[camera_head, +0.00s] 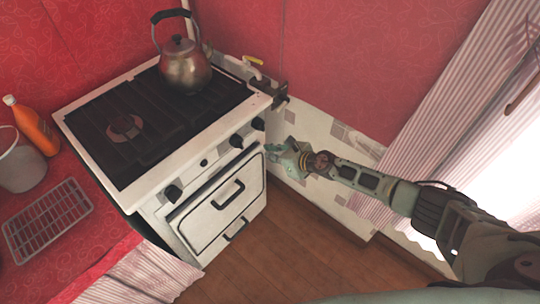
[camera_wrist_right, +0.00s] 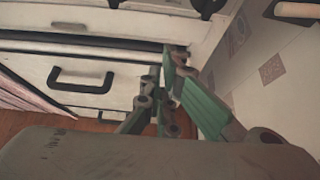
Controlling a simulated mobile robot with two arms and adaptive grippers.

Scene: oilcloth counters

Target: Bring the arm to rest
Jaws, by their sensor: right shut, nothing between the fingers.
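My right arm comes in from the right in the head view, and its gripper (camera_head: 275,148) is held in the air beside the front right corner of the white stove (camera_head: 205,138). In the right wrist view my right gripper (camera_wrist_right: 172,52) has its green fingers shut with nothing between them. The stove's drawer handles (camera_wrist_right: 82,78) show beyond the fingers. I cannot tell whether the fingertips touch the stove front. My left gripper is not in view.
A metal kettle (camera_head: 184,66) stands on the stove top. A red-covered counter (camera_head: 100,235) at left holds a wire rack (camera_head: 46,220), an orange bottle (camera_head: 32,126) and a pale bucket (camera_head: 20,162). A striped curtain (camera_head: 440,100) hangs at right. Wooden floor (camera_head: 290,250) is open below.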

